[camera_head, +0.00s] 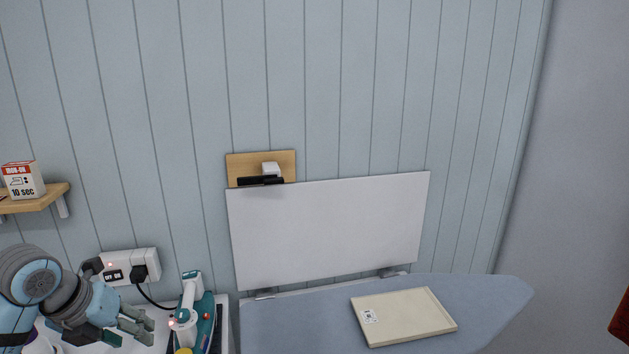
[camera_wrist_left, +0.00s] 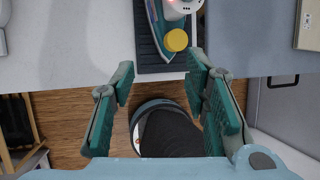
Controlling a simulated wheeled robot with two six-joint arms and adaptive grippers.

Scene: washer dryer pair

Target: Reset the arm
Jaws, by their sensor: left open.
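My left arm comes in at the lower left of the head view. Its gripper (camera_head: 139,328) is open and points right, just left of a teal and white iron. In the left wrist view the two teal finger pairs of the left gripper (camera_wrist_left: 165,98) are spread wide with nothing between them. Below the fingers I see the counter's edge, wooden floor and a dark round-rimmed object (camera_wrist_left: 165,130). My right gripper is not in view.
The iron (camera_head: 192,312) stands on a dark mat at the counter. A blue ironing board (camera_head: 290,318) holds a cream tray (camera_head: 405,315). A socket panel (camera_head: 130,266) with a plug is on the wall. A shelf (camera_head: 35,203) with a small box is at left.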

